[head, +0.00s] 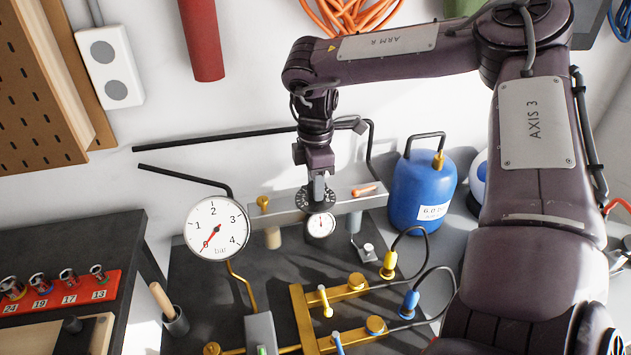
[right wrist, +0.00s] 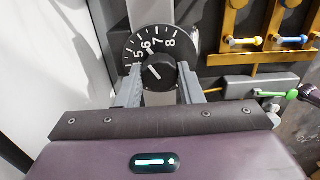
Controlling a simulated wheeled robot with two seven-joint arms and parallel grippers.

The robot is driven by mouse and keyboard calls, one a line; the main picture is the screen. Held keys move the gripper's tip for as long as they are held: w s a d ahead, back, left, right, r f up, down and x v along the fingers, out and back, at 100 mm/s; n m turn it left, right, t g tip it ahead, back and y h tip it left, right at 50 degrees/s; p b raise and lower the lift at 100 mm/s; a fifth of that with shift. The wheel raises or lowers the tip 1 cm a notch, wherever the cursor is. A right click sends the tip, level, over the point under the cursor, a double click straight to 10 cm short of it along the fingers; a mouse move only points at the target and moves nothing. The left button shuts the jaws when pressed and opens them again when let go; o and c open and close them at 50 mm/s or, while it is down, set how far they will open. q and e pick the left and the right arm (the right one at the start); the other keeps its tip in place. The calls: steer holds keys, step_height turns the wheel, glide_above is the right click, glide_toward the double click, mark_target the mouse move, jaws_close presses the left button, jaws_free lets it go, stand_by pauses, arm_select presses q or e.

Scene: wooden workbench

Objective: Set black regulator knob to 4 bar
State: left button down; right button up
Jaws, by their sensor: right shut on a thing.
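The black regulator knob (right wrist: 163,84) sits in the middle of a black dial (right wrist: 180,50) with white numbers; 5, 6, 7 and 8 can be read in the right wrist view. The white line on the knob points up and left, roughly toward the 5; the exact reading is unclear. My right gripper (right wrist: 160,92) is shut on the knob, one finger on each side. In the head view my right gripper (head: 317,188) comes down onto the dial from above. The large bar gauge (head: 222,237) has a red needle pointing down-left, below the 1. My left gripper is out of view.
A small gauge (head: 320,225) is just below the dial. An orange-handled part (head: 366,190) lies right of it on the grey rail. A blue tank (head: 420,195) stands further right. Brass fittings (head: 305,320) and hoses fill the bench front. A socket rack (head: 70,295) is left.

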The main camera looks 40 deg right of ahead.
steer(key=shift+n, duration=0.3)
steer(key=n+b, duration=0.1)
steer(key=n, duration=0.4)
steer(key=shift+r, duration=0.1)
steer(key=n, duration=0.6)
stand_by(0.3)
steer(key=o, duration=1)
steer(key=shift+c, duration=0.2)
